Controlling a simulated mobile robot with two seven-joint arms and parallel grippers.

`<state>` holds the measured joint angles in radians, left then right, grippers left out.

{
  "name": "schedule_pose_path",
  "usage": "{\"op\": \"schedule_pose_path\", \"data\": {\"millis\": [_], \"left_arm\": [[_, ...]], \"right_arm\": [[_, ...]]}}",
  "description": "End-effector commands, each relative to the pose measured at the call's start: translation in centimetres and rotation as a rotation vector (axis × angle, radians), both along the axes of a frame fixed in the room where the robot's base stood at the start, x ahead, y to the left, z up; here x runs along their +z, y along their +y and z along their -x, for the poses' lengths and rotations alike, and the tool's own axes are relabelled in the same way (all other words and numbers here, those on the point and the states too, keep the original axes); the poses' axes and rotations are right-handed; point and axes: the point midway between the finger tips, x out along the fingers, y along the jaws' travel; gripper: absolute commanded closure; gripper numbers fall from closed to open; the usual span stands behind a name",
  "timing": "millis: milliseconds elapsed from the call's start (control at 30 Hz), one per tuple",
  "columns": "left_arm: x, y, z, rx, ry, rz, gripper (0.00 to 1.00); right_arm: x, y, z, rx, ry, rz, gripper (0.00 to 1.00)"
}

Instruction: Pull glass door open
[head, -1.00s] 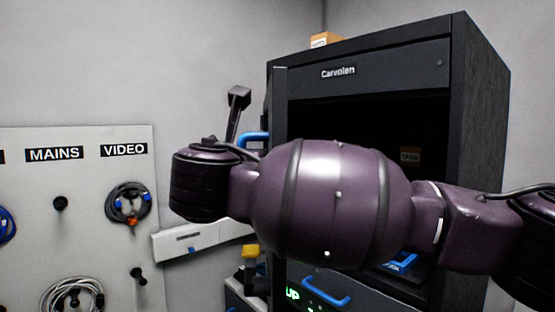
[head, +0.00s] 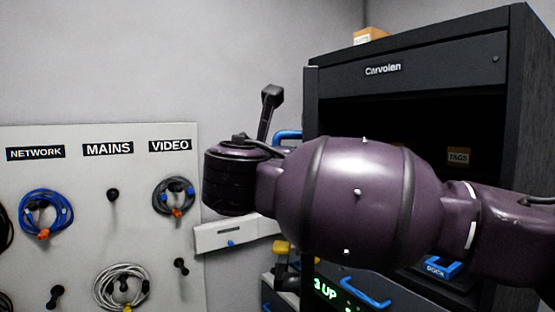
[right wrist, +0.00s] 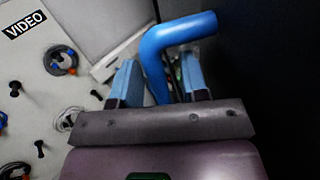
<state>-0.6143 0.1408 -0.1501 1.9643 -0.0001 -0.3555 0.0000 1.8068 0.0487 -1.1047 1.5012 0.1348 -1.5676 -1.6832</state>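The dark cabinet marked Carvolen (head: 440,62) fills the right of the head view. A narrow upright strip (head: 311,95) at its left front looks like the door's edge, seen nearly edge-on; the glass itself is hard to make out. A blue handle (head: 288,134) sticks out left of this strip, partly behind my right arm. In the right wrist view the bent blue handle (right wrist: 180,35) runs down between the light-blue fingers of my right gripper (right wrist: 160,80). The fingers are apart, with a gap visible beside the handle. My left gripper is out of view.
A white cable board (head: 100,215) with pegs and coiled cables stands at left. A box labelled TAGS (head: 458,157) sits inside the cabinet. A blue drawer handle (head: 365,294) is below, near a green display (head: 335,291). A cardboard box (head: 371,36) lies on top.

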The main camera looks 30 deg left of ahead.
Motion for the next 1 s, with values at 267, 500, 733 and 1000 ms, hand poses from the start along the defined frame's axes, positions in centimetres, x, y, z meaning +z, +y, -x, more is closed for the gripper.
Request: {"op": "schedule_pose_path", "data": {"millis": [267, 500, 733, 1000], "left_arm": [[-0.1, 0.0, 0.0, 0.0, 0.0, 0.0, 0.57], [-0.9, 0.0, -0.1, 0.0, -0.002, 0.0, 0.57], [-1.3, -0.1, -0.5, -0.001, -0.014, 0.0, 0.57], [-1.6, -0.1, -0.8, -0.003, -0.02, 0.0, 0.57]], "right_arm": [[-0.1, 0.0, 0.2, 0.0, 0.0, 0.001, 0.59], [-0.2, -0.7, 2.9, 0.003, -0.002, 0.0, 0.59], [-0.2, -1.8, 7.0, 0.004, -0.001, 0.001, 0.59], [-0.1, -2.7, 10.0, 0.002, 0.0, 0.0, 0.59]]}}
